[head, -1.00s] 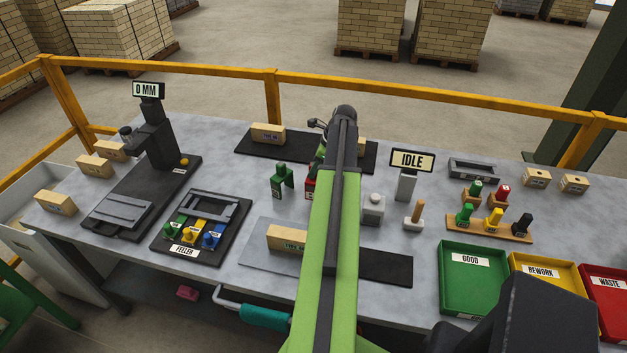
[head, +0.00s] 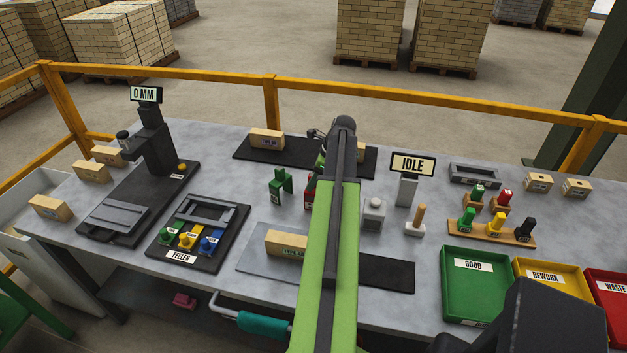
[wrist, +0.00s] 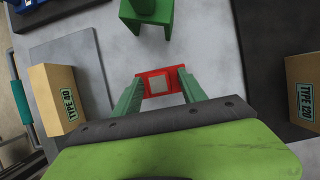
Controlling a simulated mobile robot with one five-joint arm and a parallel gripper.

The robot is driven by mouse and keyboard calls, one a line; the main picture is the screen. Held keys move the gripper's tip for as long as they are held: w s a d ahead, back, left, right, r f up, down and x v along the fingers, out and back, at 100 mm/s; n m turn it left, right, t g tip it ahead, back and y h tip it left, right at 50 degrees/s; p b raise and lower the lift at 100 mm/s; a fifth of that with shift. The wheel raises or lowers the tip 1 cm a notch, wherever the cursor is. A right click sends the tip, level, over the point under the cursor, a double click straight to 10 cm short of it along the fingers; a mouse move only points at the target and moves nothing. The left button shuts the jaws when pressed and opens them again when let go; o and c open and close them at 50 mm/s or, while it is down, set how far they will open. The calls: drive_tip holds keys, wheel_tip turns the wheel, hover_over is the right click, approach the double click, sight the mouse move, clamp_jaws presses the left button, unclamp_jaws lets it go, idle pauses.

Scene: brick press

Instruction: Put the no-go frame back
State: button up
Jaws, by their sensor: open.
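The red no-go frame (head: 309,198) stands on the bench, just left of my arm, which hides most of it in the head view. In the wrist view the red frame (wrist: 158,84) lies between the tips of my gripper's green fingers (wrist: 160,78). The fingers are apart, one on each side of it; I cannot tell whether they touch it. A similar green frame (head: 281,184) stands to its left, and it also shows at the top of the wrist view (wrist: 150,12). The head view hides my gripper behind the arm.
A brick (head: 286,243) lies on the front plate and another (head: 267,139) on the dark rear mat. The feeler stand (head: 206,250) is to the left. The IDLE sign (head: 412,164), a grey button box (head: 374,213) and a small lever (head: 416,222) stand right of my arm.

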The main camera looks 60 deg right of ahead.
drive_tip(key=p+v, duration=1.1)
drive_tip(key=v, duration=0.1)
drive_tip(key=shift+r, duration=0.2)
drive_tip(key=shift+w, duration=0.15)
drive_tip(key=w+a+n+g, duration=0.1)
drive_tip(key=w+a+n, duration=0.45)
drive_tip(key=a, duration=0.35)
drive_tip(key=w+a+f+n+g, duration=0.1)
drive_tip(key=w+a+n, duration=0.3)
drive_tip(key=w+a, duration=0.4)
drive_tip(key=w+a+n+g, duration=0.1)
drive_tip(key=w+a+n, duration=0.4)
drive_tip(key=a, duration=0.6)
drive_tip(key=w+a+n+g+h, duration=0.1)
drive_tip(key=a+n, duration=1.7)
drive_tip(key=a, duration=1.4)
drive_tip(key=shift+w+a+f, duration=0.3)
drive_tip(key=shift+a+f, duration=0.05)
drive_tip(key=shift+f, duration=0.05)
